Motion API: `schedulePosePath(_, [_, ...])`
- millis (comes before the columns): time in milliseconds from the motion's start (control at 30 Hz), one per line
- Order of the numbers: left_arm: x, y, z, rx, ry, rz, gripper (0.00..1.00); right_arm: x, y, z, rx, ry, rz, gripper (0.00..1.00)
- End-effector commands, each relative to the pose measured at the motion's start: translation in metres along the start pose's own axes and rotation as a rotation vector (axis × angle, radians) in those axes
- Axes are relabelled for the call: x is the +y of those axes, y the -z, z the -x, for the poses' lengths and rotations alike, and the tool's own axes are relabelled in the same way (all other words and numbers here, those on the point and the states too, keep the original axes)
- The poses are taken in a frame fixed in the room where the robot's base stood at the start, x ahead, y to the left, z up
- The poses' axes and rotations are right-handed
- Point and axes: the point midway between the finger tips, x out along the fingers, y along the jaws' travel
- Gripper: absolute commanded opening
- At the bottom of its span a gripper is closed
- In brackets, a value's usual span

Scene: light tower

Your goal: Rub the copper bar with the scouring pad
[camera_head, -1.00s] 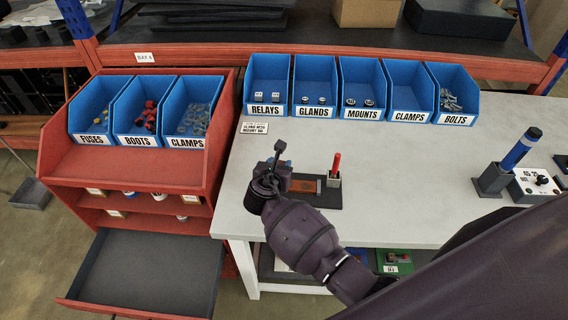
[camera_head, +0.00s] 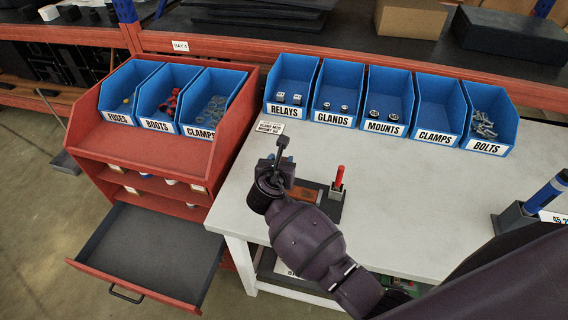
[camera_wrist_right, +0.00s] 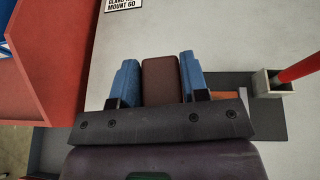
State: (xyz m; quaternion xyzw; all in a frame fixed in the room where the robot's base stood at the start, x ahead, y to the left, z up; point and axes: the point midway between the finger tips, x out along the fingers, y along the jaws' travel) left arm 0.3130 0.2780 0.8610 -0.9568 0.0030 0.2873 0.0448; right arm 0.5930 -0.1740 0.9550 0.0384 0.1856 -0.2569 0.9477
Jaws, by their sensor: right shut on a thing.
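My right gripper (camera_head: 281,164) is over the left part of a dark mat (camera_head: 328,211) on the light worktable. In the right wrist view its blue fingers (camera_wrist_right: 158,82) are shut on a reddish-brown block, which looks like the scouring pad (camera_wrist_right: 160,72). The copper bar (camera_head: 306,193) lies on the mat, orange-brown, partly hidden behind my gripper. In the right wrist view only a small orange piece of the bar (camera_wrist_right: 228,95) shows beside the right finger. I cannot tell whether pad and bar touch. My left gripper is not in view.
A red marker (camera_head: 339,175) stands in a small grey holder (camera_head: 335,191) at the mat's right. Labelled blue bins (camera_head: 338,120) line the table's back. A red shelf unit (camera_head: 150,150) with an open drawer (camera_head: 150,250) stands left. The table's middle right is clear.

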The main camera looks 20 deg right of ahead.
Motion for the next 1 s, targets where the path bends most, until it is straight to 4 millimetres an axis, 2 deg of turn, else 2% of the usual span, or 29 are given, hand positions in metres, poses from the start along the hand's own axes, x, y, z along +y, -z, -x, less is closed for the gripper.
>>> schedulePosePath(367, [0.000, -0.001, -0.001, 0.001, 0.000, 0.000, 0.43, 0.002, 0.002, -0.002, -0.004, -0.020, 0.015, 0.00])
schedulePosePath(600, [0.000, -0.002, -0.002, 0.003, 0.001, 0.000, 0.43, 0.003, 0.018, -0.008, -0.004, -0.021, 0.017, 0.00])
schedulePosePath(700, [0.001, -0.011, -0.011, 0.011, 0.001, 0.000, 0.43, 0.003, 0.028, -0.012, -0.006, -0.021, 0.013, 0.00])
schedulePosePath(1000, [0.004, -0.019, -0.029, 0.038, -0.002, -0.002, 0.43, 0.004, 0.051, -0.021, -0.004, -0.021, 0.014, 0.00])
